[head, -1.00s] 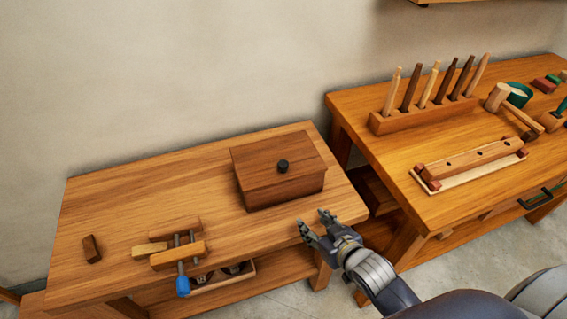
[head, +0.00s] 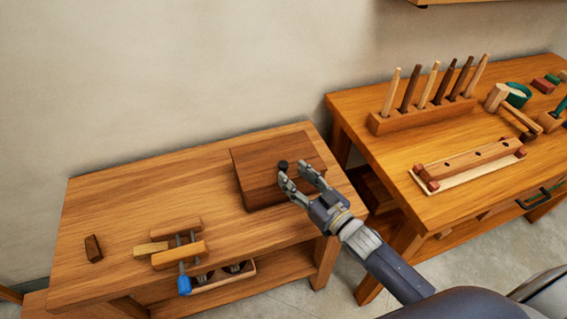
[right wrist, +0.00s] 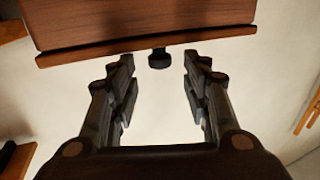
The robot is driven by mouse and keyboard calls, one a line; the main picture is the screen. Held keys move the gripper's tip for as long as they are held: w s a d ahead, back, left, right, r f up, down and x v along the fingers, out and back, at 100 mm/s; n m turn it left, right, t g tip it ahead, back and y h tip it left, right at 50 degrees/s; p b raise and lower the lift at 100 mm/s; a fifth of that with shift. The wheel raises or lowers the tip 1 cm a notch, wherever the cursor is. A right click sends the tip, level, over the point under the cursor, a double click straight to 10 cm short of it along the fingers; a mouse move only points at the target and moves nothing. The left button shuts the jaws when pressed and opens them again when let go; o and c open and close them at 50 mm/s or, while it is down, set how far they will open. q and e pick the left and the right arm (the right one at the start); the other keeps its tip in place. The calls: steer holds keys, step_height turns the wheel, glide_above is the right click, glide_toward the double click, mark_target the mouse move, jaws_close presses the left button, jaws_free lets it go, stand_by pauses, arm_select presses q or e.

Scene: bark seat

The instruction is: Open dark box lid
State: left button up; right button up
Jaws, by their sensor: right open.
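The dark brown wooden box (head: 253,171) sits with its lid closed at the right end of the lower bench. A small black knob (head: 283,164) is on the lid. My right gripper (head: 294,172) is open and empty, close to the knob and over the near right part of the box, hiding some of it. In the right wrist view, the box (right wrist: 140,20) fills the top and the knob (right wrist: 159,58) lies centred in the gap between the fingertips, apart from both. My left gripper is not in view.
A wooden clamp (head: 180,254) with a blue handle tip and a small dark block (head: 93,248) lie on the bench's left part. The taller bench (head: 390,115) on the right carries a peg rack (head: 425,117) and other tools.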

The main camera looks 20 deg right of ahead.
mark_target(287, 168)
steer(key=x, duration=0.5)
steer(key=shift+w+a, duration=0.1)
steer(key=shift+w, duration=0.2)
steer(key=shift+p, duration=0.3)
jaws_close()
